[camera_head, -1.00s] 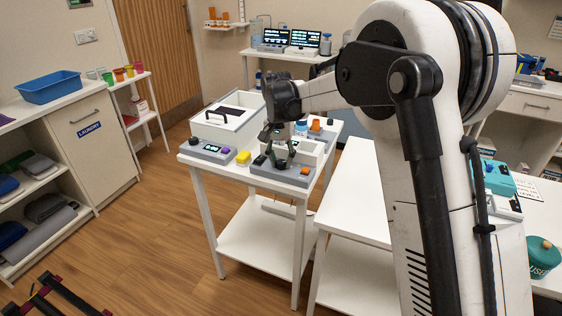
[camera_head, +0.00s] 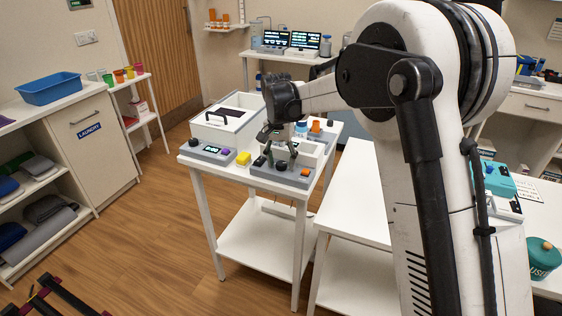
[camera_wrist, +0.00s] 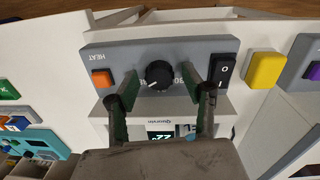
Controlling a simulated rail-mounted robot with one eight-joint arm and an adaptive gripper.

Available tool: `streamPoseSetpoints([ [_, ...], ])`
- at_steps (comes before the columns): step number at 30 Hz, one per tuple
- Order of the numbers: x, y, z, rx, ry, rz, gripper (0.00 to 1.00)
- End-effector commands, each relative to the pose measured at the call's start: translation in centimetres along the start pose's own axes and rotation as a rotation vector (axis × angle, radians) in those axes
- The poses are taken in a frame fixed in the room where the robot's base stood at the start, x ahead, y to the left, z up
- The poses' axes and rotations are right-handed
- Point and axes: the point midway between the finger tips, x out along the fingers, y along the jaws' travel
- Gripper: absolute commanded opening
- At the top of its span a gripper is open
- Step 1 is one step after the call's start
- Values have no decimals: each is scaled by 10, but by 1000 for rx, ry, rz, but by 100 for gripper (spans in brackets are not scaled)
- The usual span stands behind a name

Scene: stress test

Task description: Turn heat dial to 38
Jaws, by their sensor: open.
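The heat dial (camera_wrist: 160,74) is a round black knob with a white pointer mark, on a grey panel (camera_wrist: 110,57) labelled HEAT, upside down in the wrist view. A small display (camera_wrist: 160,136) below it shows digits that look like 22, partly cut off by my gripper body. My gripper (camera_wrist: 161,84) is open, with one finger on each side of the dial. A gap shows between each finger and the knob, and nothing is held. In the head view my gripper (camera_head: 278,145) is over the grey panel (camera_head: 283,180) on the white cart.
An orange button (camera_wrist: 102,78) and a black rocker switch (camera_wrist: 223,70) flank the dial closely. A yellow block (camera_wrist: 266,70) lies beside the panel. Another grey control unit (camera_head: 207,152) and a white box (camera_head: 226,120) share the cart (camera_head: 245,173).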

Motion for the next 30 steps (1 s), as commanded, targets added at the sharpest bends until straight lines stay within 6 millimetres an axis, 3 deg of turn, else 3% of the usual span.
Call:
streamPoseSetpoints([
  [8, -19, 0, 0, 0, 0, 0, 44],
  [21, -100, 0, 0, 0, 0, 0, 44],
  [30, -120, 0, 0, 0, 0, 0, 44],
])
